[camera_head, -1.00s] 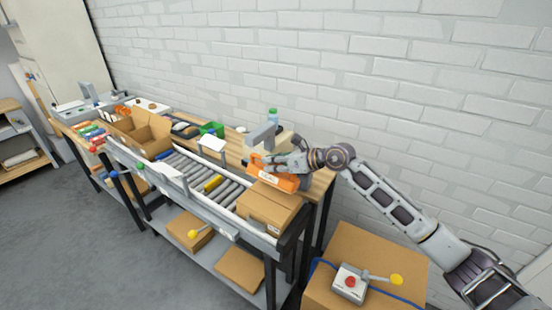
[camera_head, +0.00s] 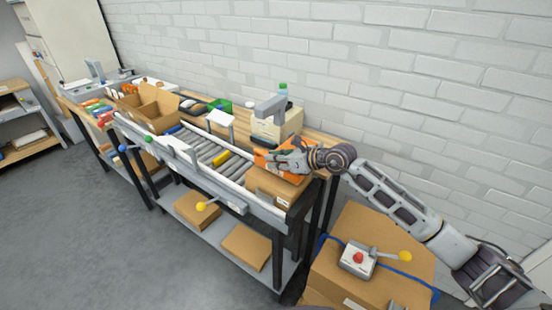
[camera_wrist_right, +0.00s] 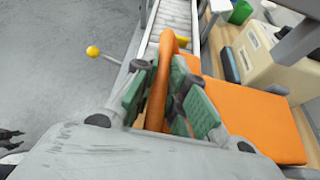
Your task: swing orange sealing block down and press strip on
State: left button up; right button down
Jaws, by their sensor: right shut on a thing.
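The orange sealing block (camera_head: 276,168) sits at the right end of the roller conveyor, over a closed cardboard box (camera_head: 272,188). My right gripper (camera_head: 284,162) comes to it from the right. In the right wrist view, the right gripper (camera_wrist_right: 165,98) is shut on the block's orange handle (camera_wrist_right: 160,85), with green finger pads on both sides. The block's broad orange plate (camera_wrist_right: 250,115) spreads to the right of the fingers. The fingers and arm hide part of the block in the head view. I cannot make out the strip. My left gripper is not in view.
A beige machine housing (camera_head: 275,125) with a grey arm stands behind the block. A yellow-knobbed lever (camera_head: 201,206) sticks out from the conveyor's front. An open cardboard box (camera_head: 150,108) stands further left. A large carton (camera_head: 330,285) carries a red-button control box (camera_head: 358,258).

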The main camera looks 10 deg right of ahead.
jog(key=shift+f, duration=0.1)
jog(key=c, duration=1.5)
grip_release()
jog(key=shift+o, duration=0.2)
jog(key=shift+s+d+r, duration=0.2)
jog(key=shift+d+r, duration=0.05)
jog(key=shift+v, duration=0.9)
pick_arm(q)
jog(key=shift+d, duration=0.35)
pick_arm(e)
jog(key=v, duration=0.9)
jog(key=shift+s+d, duration=0.15)
jog(key=shift+s, duration=0.05)
jog(key=shift+r, duration=0.1)
